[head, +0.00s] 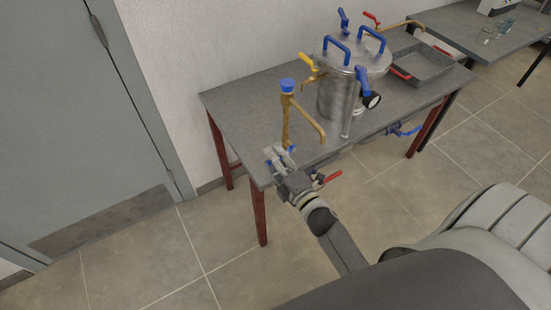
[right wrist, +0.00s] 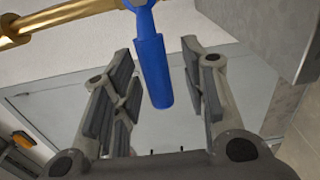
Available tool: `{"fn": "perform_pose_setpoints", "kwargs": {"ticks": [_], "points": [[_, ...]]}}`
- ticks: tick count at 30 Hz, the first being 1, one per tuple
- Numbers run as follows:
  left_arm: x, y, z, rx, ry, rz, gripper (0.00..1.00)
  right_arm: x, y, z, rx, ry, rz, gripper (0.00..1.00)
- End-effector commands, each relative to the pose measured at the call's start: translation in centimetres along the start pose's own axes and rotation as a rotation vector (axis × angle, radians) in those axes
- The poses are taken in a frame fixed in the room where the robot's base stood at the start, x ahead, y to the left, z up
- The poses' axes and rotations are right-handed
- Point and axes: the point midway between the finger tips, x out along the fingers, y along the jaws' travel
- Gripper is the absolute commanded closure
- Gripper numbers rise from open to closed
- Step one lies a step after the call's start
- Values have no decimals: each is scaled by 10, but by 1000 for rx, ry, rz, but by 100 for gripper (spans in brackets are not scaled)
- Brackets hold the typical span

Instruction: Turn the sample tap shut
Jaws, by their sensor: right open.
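A blue tap lever (right wrist: 152,70) hangs from a brass pipe (right wrist: 45,22) in the right wrist view. It lies between the open fingers of my right gripper (right wrist: 158,95), and neither finger visibly touches it. In the head view my right gripper (head: 277,155) is at the table's front left edge, by the foot of a brass standpipe with a blue cap (head: 288,86) and a bent spout. A bit of blue (head: 292,149) shows beside the fingers. No label shows which tap is the sample tap. My left gripper is not in view.
A steel vessel (head: 336,95) with blue handles, a yellow lever (head: 308,64) and a gauge (head: 371,100) stands on the grey table (head: 244,106). A grey tray (head: 424,69) is behind right. Red (head: 332,177) and blue (head: 405,132) levers show by the front edge.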

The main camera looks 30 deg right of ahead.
Motion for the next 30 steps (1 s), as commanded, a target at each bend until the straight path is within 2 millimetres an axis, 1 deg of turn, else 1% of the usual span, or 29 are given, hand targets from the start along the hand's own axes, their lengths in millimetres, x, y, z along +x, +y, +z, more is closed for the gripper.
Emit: {"fn": "perform_pose_setpoints", "kwargs": {"ticks": [5, 8, 15, 21, 25, 30], "points": [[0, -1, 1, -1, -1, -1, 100, -13, -1, 0, 2, 0, -2, 60], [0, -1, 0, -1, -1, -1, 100, -30, -2, 0, 2, -2, -4, 60], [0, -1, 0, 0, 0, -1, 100, -77, -1, 0, 2, -2, -4, 60], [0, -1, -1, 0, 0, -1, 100, -107, -1, 0, 1, -2, -4, 60], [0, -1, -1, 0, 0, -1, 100, -117, -1, 0, 0, -1, -1, 60], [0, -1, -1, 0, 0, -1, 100, -120, 0, 0, -1, 0, 0, 60]]}}
